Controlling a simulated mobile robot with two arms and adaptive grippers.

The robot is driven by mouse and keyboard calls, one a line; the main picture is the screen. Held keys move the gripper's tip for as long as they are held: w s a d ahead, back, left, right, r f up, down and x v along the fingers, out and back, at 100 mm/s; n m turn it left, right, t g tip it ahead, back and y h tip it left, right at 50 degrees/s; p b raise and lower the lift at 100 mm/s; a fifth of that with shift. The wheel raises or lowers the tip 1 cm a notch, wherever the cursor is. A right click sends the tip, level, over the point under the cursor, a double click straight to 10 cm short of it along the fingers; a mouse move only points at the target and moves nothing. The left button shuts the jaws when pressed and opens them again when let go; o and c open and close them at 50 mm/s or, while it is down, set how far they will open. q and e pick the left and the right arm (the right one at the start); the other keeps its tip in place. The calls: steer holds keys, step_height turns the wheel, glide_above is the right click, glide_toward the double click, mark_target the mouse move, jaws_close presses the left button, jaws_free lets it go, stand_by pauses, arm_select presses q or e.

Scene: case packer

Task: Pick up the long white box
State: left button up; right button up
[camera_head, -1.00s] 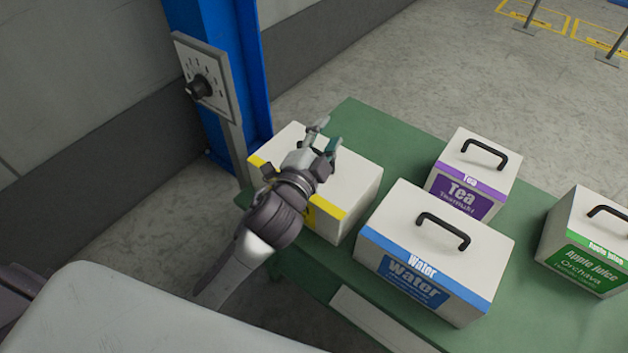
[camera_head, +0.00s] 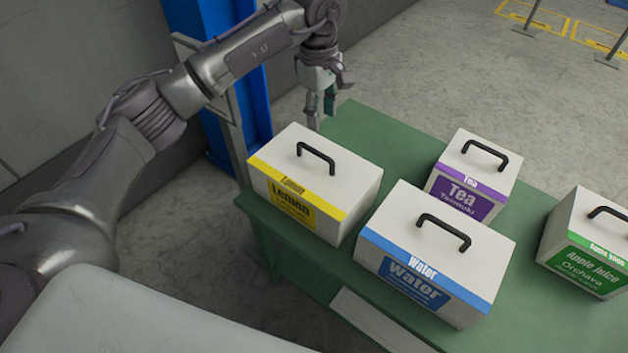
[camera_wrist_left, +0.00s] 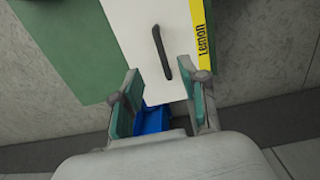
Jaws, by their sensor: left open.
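Several white boxes with black top handles stand on the green table (camera_head: 372,135). The Lemon box (camera_head: 335,182) has a yellow stripe and stands at the left end. The Water box (camera_head: 400,220) has a blue stripe and stands at the front. Both are longer than the Tea box (camera_head: 478,160), which has a purple stripe. My left gripper (camera_head: 320,102) is open and empty, beyond the Lemon box's far left edge. In the left wrist view, the left gripper (camera_wrist_left: 163,88) has its fingers apart near one end of the Lemon box (camera_wrist_left: 133,25), with the handle ahead of them.
An Apple Juice box (camera_head: 590,235) with a green stripe stands at the right. Open floor lies beyond the table.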

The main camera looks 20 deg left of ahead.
mark_target(315, 150)
arm_select(q)
steer(key=shift+y, duration=0.3)
steer(key=f, duration=0.5)
steer(key=a+f, duration=0.1)
steer(key=f, duration=0.2)
steer(key=shift+w+a, duration=0.1)
steer(key=shift+w+a+f+p, duration=0.1)
steer(key=shift+w+f+p, duration=0.1)
steer(key=shift+f, duration=0.7)
steer(key=shift+w+a+f+p, duration=0.1)
steer(key=shift+f+p, duration=0.1)
steer(key=shift+f, duration=0.65)
steer(key=shift+w+a+f+p, duration=0.1)
steer(key=shift+f+p, duration=0.1)
steer(key=shift+f, duration=0.7)
steer(key=shift+d, duration=0.1)
steer(key=shift+c, duration=0.3)
jaws_close()
steer(key=shift+w+r, duration=0.15)
steer(key=shift+r, duration=0.05)
